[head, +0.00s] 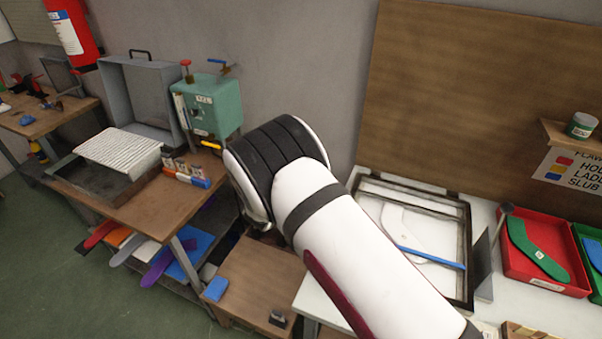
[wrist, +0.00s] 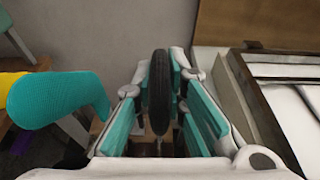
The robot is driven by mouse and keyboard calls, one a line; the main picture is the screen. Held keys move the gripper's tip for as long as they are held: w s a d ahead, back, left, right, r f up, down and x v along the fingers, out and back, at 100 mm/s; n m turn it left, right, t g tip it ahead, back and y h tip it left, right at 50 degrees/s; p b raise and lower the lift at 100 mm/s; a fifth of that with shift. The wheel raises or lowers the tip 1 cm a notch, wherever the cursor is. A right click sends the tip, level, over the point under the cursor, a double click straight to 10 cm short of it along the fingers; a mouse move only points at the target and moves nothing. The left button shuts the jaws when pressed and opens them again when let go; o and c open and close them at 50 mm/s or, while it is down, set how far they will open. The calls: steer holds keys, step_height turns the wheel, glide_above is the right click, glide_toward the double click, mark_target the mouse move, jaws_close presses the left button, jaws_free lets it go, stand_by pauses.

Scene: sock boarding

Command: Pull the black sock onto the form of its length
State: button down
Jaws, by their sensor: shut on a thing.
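In the wrist view my gripper (wrist: 160,112) has its teal-padded fingers on both sides of a narrow black thing. It looks like the black sock (wrist: 159,85), seen almost edge-on and upright. Its lower part goes down between the fingers, and I cannot tell what is under it. A teal foot-shaped piece (wrist: 55,97) stands at the left of the wrist view, apart from the gripper, with yellow behind it. In the head view my arm hides the gripper and the black sock. I cannot tell which form has the sock's length.
A framed panel (head: 466,240) with a white shape and blue strip lies on the right table. A red tray (head: 513,275) holds a green sock (head: 535,250). A teal machine box (head: 212,103) stands on the left bench. Several coloured flat pieces (head: 180,258) stick out below it.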

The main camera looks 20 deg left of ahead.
steer(key=shift+f, duration=1.05)
steer(key=c, duration=1.5)
jaws_free()
steer(key=shift+c, duration=0.2)
steer(key=v, duration=1.2)
